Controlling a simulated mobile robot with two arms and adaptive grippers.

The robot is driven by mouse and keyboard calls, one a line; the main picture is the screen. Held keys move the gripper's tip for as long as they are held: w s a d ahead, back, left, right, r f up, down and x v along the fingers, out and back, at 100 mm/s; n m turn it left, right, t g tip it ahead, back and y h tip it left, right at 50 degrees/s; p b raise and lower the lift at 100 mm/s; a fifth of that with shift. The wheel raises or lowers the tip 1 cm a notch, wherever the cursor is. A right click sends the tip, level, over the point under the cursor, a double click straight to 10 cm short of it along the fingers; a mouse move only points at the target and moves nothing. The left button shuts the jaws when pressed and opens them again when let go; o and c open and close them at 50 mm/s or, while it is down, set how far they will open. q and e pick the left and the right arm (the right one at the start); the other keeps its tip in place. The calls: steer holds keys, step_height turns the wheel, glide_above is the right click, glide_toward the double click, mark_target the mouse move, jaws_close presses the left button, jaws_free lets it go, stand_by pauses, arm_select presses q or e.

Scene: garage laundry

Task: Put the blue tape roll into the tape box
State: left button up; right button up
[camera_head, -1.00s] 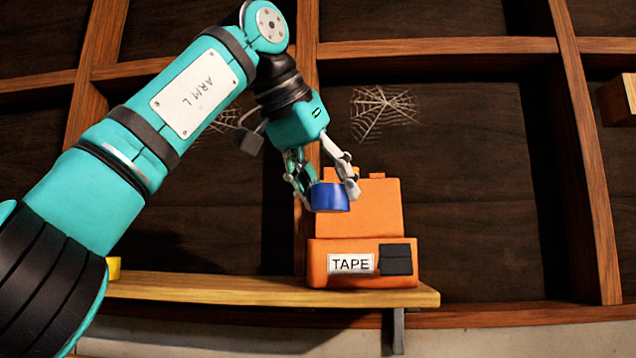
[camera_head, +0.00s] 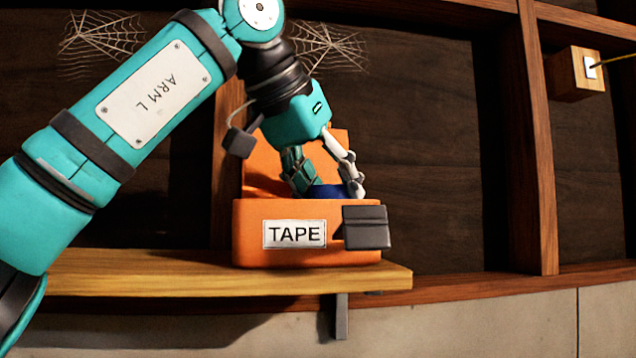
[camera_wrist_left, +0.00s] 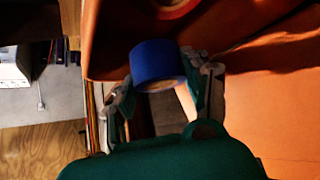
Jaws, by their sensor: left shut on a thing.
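The blue tape roll (camera_head: 326,191) is between the fingers of my left gripper (camera_head: 328,190), which is shut on it. In the head view the roll is at the front rim of the orange tape box (camera_head: 250,215), its lower part hidden by the front wall. The box has a TAPE label, a black latch and a raised lid behind the gripper. In the left wrist view the blue roll (camera_wrist_left: 157,64) shows between the fingertips (camera_wrist_left: 160,85), beside the orange box wall (camera_wrist_left: 110,45). A red roll (camera_wrist_left: 175,7) shows inside the box. My right gripper is not in view.
The box stands on a wooden shelf (camera_head: 140,272) with a bracket (camera_head: 341,317) under it. Dark wall panels with wooden beams (camera_head: 535,140) are behind. A wooden block with a switch (camera_head: 573,74) is at the upper right.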

mark_target(323, 196)
arm_select(q)
steer(key=shift+s+d+r, duration=0.15)
steer(key=shift+s+d, duration=0.2)
steer(key=shift+s, duration=0.2)
steer(key=shift+w+a+f+b, duration=0.15)
steer(key=shift+f+b, duration=0.15)
steer(key=shift+f, duration=0.25)
steer(key=shift+a+f+b, duration=0.2)
steer(key=shift+f+b, duration=0.15)
steer(key=shift+f, duration=0.35)
steer(key=shift+w+d+f, duration=0.1)
steer(key=shift+f, duration=0.35)
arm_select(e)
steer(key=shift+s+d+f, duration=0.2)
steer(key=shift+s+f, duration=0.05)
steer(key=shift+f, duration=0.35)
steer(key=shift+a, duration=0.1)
arm_select(q)
steer(key=shift+f, duration=0.45)
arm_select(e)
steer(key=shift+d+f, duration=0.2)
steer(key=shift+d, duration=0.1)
arm_select(q)
steer(key=shift+f, duration=0.25)
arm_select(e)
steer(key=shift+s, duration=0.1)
